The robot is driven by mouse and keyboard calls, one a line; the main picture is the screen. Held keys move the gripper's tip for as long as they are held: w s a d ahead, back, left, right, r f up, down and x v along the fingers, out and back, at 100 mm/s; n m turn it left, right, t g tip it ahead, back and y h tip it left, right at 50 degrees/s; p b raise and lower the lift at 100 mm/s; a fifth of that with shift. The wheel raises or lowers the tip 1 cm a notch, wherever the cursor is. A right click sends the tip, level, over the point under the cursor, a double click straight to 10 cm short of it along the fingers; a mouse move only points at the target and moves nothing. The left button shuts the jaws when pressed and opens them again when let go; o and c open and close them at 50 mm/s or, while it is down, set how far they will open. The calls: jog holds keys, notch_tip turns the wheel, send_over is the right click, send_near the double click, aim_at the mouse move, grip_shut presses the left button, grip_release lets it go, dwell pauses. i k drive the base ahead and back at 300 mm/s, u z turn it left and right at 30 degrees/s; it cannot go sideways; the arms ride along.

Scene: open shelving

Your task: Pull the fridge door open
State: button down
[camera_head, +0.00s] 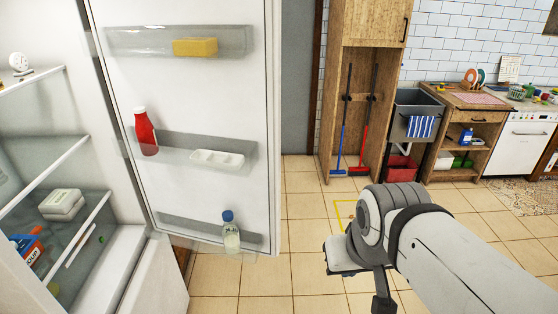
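The fridge door (200,92) stands wide open at the left, its inner side with clear shelves facing me. The fridge interior (85,150) shows to its left. The door shelves hold a yellow block (195,47), a red bottle (146,131), a white egg tray (217,159) and a clear bottle with a blue cap (231,231). My gripper (362,282) is at the lower middle, right of the door and apart from it in the picture. Its fingers are partly hidden and cut off by the lower edge, so its opening is unclear. The door's handle is out of sight.
A wooden cabinet (334,95) with a blue and a red broom stands behind. A sink unit (418,115), wooden counter and white oven (525,150) are at right. Tiled floor (300,215) between is mostly clear.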

aim_at(228, 100)
jog(key=i, duration=0.95)
